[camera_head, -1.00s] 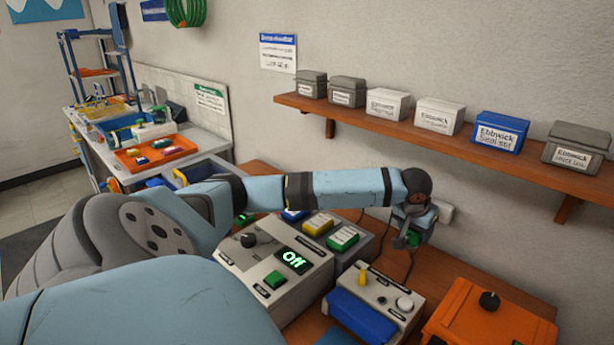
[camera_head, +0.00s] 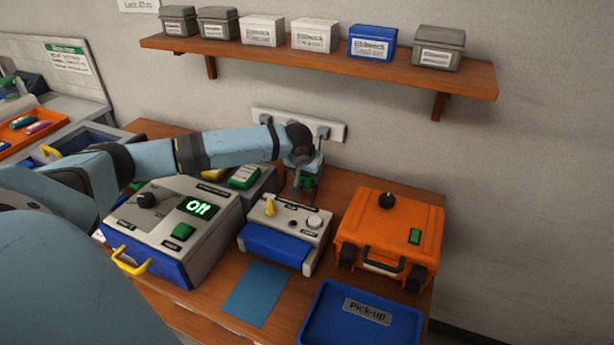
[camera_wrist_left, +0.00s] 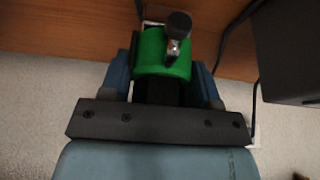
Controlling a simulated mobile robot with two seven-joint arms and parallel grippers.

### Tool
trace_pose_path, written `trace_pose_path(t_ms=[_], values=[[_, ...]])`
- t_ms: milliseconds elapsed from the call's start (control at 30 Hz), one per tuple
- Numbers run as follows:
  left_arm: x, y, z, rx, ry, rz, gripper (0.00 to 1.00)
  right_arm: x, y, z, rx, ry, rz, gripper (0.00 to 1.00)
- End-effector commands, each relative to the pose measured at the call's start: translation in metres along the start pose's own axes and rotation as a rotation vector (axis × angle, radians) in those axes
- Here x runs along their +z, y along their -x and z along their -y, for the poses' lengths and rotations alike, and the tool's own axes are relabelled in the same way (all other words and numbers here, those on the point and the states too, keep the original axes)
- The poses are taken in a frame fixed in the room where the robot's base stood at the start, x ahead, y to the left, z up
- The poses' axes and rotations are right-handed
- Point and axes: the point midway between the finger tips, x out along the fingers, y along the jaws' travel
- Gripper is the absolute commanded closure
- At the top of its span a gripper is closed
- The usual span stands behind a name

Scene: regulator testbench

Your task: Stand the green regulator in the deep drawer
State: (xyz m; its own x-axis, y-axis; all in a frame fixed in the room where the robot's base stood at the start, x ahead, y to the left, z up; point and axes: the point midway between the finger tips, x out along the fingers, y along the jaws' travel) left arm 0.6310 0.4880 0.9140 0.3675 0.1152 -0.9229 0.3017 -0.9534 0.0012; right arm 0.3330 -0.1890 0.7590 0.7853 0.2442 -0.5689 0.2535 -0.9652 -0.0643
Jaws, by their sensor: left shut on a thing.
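The green regulator, with a dark knob on a metal stem, fills the middle of the left wrist view (camera_wrist_left: 152,68). My left gripper (camera_wrist_left: 162,70) is shut on it, with a finger on each side. In the head view my left gripper (camera_head: 306,182) points down over the back of the bench, behind the grey-and-blue device; only a little of the green regulator (camera_head: 308,183) shows there. Another drawer with a yellow handle (camera_head: 50,150) is at the left. Drawer depths are unclear. My right gripper is out of view.
The "Off" control box (camera_head: 166,213), grey-and-blue device (camera_head: 290,232) and orange case (camera_head: 388,236) crowd the wooden bench. A blue "Pick-up" tray (camera_head: 335,325) and flat blue mat (camera_head: 257,291) lie in front. Wall sockets (camera_head: 336,131) and a box-laden shelf (camera_head: 330,66) are behind.

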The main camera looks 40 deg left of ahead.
Motion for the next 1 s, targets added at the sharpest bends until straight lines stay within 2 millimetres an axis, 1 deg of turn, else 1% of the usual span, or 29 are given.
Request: trace_pose_path(t_ms=[33, 100, 400, 433, 533, 867, 967, 1000], values=[[0.002, -0.006, 0.000, 0.000, 0.001, 0.000, 0.86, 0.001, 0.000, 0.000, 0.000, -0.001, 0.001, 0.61], [0.003, -0.009, 0.000, 0.001, 0.001, -0.002, 0.86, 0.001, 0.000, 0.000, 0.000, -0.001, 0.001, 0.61], [0.004, -0.010, -0.001, 0.002, 0.000, -0.002, 0.86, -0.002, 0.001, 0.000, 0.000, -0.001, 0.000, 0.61], [0.005, -0.011, -0.001, 0.001, 0.000, 0.000, 0.42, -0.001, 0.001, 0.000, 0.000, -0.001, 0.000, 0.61], [0.005, -0.011, 0.000, 0.001, 0.000, 0.000, 0.19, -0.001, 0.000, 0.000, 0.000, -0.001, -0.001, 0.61], [0.004, -0.009, 0.000, 0.000, 0.000, -0.002, 0.18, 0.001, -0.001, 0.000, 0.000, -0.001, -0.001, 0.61], [0.003, 0.002, 0.000, 0.000, 0.000, -0.001, 0.18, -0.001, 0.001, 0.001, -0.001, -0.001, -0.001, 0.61], [0.003, 0.009, 0.000, 0.001, 0.000, -0.002, 0.18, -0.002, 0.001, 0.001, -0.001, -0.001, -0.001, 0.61]])
